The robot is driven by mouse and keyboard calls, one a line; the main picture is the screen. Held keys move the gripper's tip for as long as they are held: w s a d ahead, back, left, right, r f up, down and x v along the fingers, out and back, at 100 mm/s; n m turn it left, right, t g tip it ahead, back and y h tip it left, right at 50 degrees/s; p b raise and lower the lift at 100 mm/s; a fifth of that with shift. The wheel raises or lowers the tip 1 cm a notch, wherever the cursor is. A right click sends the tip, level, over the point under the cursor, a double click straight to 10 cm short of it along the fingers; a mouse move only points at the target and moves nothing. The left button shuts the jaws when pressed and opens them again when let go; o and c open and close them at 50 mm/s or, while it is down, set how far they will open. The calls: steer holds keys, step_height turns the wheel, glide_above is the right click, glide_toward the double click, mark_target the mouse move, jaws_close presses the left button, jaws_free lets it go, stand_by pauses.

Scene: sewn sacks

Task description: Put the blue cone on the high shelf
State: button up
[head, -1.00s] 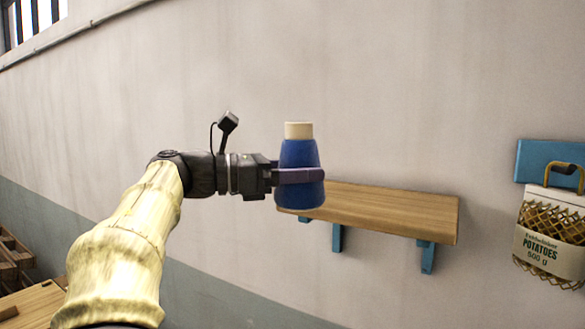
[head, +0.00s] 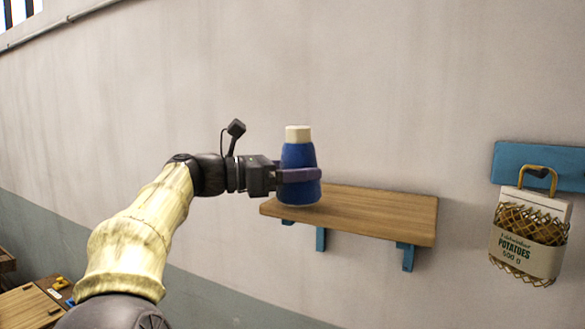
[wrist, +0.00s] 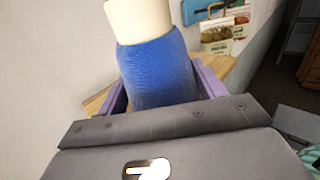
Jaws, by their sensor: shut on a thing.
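The blue cone (head: 299,158) has a cream top and is upright. My gripper (head: 300,175) is shut on its lower part, with purple fingers on its sides. The wooden high shelf (head: 370,213) is fixed to the wall on blue brackets. In the head view the cone overlaps the shelf's left part; I cannot tell whether its base touches the board. In the wrist view the cone (wrist: 158,75) stands between the fingers and hides most of the shelf (wrist: 95,103).
A mesh sack of potatoes (head: 528,240) hangs from a blue board (head: 570,165) on the wall, right of the shelf. A wooden surface (head: 30,305) with small items is at the lower left. The visible right part of the shelf is bare.

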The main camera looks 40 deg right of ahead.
steer(key=shift+w+d+f+p, duration=0.1)
steer(key=shift+w+d+p, duration=0.15)
steer(key=shift+d+p, duration=0.25)
steer(key=shift+w+d+r+p, duration=0.1)
steer(key=shift+w+d+p, duration=0.15)
steer(key=shift+d, duration=0.5)
steer(key=shift+w+d+f+p, duration=0.1)
steer(key=shift+w+d+p, duration=0.1)
steer(key=shift+d+p, duration=0.35)
steer(key=shift+w+d+f, duration=0.15)
steer(key=shift+w+d, duration=0.1)
steer(key=shift+d, duration=0.35)
steer(key=shift+w+d+f, duration=0.15)
steer(key=shift+w+d, duration=0.1)
steer(key=shift+d, duration=0.35)
steer(key=shift+f, duration=0.5)
steer(key=o, duration=1.2)
steer(key=shift+c, duration=0.2)
steer(key=shift+a, duration=0.1)
steer(key=b+v, duration=0.4)
steer(key=v, duration=1.3)
steer(key=shift+a, duration=0.2)
